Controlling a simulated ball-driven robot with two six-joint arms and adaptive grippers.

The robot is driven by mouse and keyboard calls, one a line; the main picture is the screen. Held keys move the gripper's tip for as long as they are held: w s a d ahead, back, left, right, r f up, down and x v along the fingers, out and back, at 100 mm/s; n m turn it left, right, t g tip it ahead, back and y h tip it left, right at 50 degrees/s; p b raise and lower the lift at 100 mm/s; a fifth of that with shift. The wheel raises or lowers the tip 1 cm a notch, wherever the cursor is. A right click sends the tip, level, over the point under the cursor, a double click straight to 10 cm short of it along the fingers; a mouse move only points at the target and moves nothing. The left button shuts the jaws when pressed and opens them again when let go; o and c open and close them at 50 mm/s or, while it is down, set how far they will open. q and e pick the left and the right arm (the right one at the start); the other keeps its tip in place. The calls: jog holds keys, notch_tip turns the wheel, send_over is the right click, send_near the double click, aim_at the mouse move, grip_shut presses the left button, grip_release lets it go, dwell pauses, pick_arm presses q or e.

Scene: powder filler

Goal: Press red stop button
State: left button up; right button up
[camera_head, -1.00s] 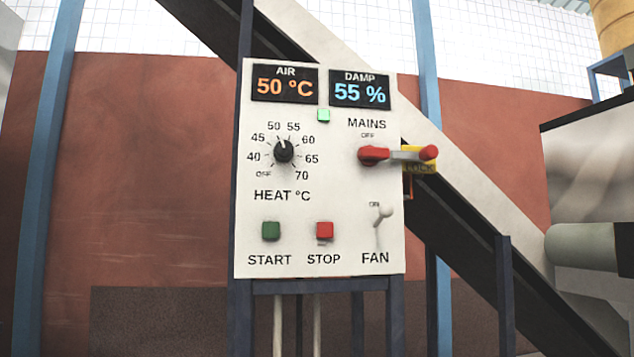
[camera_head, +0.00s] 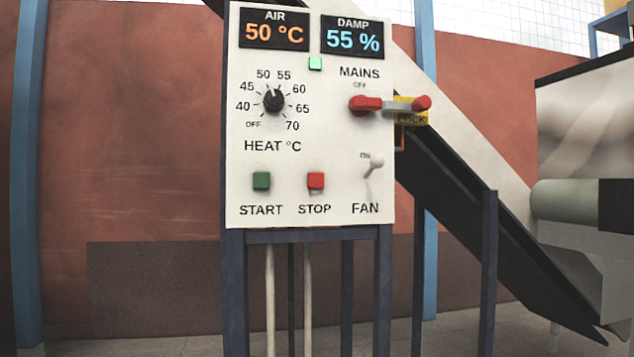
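The red stop button (camera_head: 316,180) is a small square on the lower middle of a white control panel (camera_head: 335,150), above the word STOP. The green start button (camera_head: 261,180) is to its left, above START. Neither of my grippers is in the head view, so nothing touches the button.
A dark conveyor (camera_head: 480,235) slopes behind.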

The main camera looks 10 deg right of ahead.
jog(key=shift+c, duration=0.5)
grip_shut()
dwell(0.8)
